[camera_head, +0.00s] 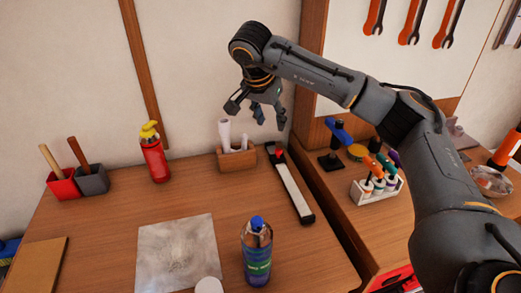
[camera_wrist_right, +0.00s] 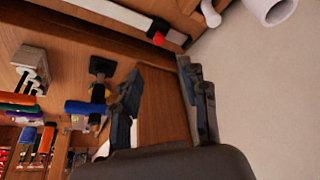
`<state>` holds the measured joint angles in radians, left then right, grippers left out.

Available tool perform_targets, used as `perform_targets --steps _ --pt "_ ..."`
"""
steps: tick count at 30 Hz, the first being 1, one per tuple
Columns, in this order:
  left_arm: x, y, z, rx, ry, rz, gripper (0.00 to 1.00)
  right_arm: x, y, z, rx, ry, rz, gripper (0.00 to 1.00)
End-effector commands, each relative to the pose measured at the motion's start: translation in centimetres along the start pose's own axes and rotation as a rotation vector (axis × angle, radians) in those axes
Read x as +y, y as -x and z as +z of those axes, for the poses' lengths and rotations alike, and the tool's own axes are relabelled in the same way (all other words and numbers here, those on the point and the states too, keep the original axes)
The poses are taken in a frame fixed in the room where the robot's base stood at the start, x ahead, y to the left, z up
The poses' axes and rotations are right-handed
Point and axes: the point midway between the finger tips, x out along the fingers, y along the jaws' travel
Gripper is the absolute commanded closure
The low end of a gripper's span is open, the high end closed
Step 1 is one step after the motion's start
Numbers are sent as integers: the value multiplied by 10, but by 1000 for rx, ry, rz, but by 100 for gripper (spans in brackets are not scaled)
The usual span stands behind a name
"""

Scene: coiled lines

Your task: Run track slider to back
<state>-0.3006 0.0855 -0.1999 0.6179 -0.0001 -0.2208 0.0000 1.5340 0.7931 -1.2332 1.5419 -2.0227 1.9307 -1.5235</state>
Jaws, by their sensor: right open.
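The track (camera_head: 293,190) is a long pale strip with dark ends, lying on the wooden table and running from front to back. Its small red slider (camera_head: 279,153) sits close to the dark back end. In the right wrist view the track (camera_wrist_right: 110,12) crosses the top, with the red slider (camera_wrist_right: 158,38) near its right end. My right gripper (camera_head: 258,118) is open and empty, held above the back of the table, apart from the slider. Its two fingers (camera_wrist_right: 158,68) show spread in the right wrist view. My left gripper is in neither view.
A wooden holder with white rolls (camera_head: 237,158) stands just left of the track's back end. A blue-capped bottle (camera_head: 257,252) stands at the front, left of the track. A white rack (camera_head: 377,188) and a blue-handled item (camera_head: 337,145) are to the right.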

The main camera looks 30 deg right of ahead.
Motion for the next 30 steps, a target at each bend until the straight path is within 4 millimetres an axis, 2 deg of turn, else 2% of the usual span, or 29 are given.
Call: perform_targets --steps 5,12,18,24,30 --pt "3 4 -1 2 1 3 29 1 -29 1 -3 -2 5 56" --pt "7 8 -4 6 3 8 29 1 -80 1 -4 -2 4 56" --pt "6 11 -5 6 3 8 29 0 -114 1 -3 -3 2 56" --pt "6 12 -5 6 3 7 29 0 -130 1 -3 -3 0 56" --pt "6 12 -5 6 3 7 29 -1 -133 1 -2 -3 -2 56"
